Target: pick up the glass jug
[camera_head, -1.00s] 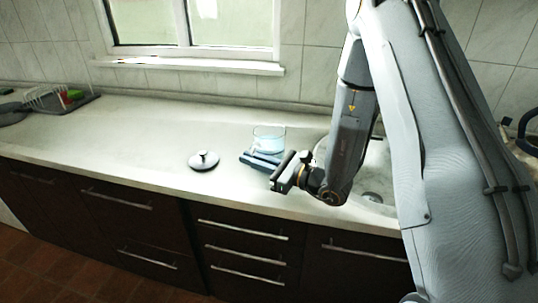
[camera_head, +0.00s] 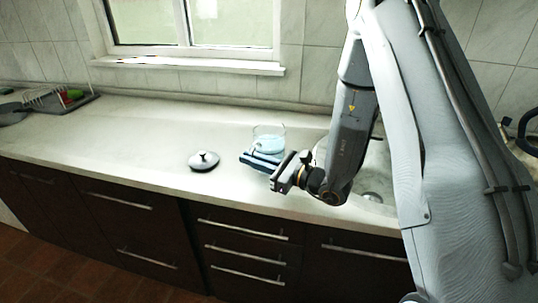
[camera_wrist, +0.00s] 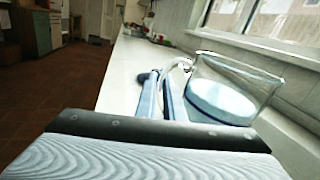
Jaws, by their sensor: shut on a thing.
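The glass jug (camera_head: 270,133) is clear, with a pale blue content or base, and is at the counter's right part beside the sink. In the wrist view the jug (camera_wrist: 228,92) is just right of the fingers, its curved handle at their tips. My gripper (camera_head: 255,157) reaches in from the right, low over the counter. In the wrist view my gripper (camera_wrist: 162,92) is shut on the jug's handle, with the blue fingers close together. The fingers partly hide the handle and the jug's lower side. Whether the jug's base touches the counter is unclear.
A dark lid with a knob (camera_head: 204,160) lies on the counter left of my gripper. The sink (camera_head: 375,180) is partly behind my arm. A dish rack (camera_head: 50,98) stands at the far left. The counter between rack and lid is clear. A window sill (camera_head: 190,66) is behind.

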